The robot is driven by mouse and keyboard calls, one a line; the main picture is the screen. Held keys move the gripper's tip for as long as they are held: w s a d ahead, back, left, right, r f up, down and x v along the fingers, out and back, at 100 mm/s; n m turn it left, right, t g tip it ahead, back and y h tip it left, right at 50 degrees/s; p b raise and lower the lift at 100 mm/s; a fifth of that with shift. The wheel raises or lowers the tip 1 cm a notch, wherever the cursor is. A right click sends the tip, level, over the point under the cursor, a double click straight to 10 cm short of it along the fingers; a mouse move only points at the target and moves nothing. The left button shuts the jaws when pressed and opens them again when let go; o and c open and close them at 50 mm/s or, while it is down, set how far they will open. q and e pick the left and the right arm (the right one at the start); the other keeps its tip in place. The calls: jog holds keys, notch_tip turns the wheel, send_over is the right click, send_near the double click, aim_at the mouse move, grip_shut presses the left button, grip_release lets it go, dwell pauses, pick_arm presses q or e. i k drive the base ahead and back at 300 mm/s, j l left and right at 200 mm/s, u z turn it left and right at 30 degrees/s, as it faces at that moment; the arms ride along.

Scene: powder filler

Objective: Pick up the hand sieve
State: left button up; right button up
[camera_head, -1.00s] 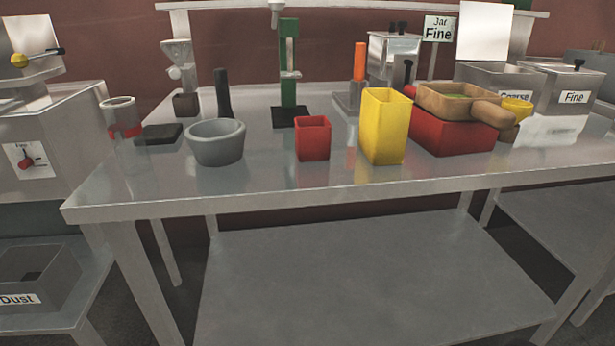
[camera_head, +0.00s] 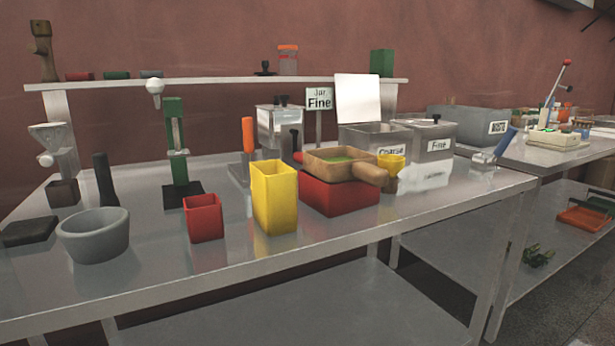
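Neither of my grippers is in view.
A yellow container (camera_head: 273,200), a red cup (camera_head: 204,220) and a grey mortar (camera_head: 92,238) stand left of the sieve on the table (camera_head: 330,240). A small yellow cup (camera_head: 391,162) is close behind the handle. Metal bins (camera_head: 376,138) stand behind. The table front is clear.

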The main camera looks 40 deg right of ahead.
aim_at(341, 163)
jog(key=z, duration=1.3)
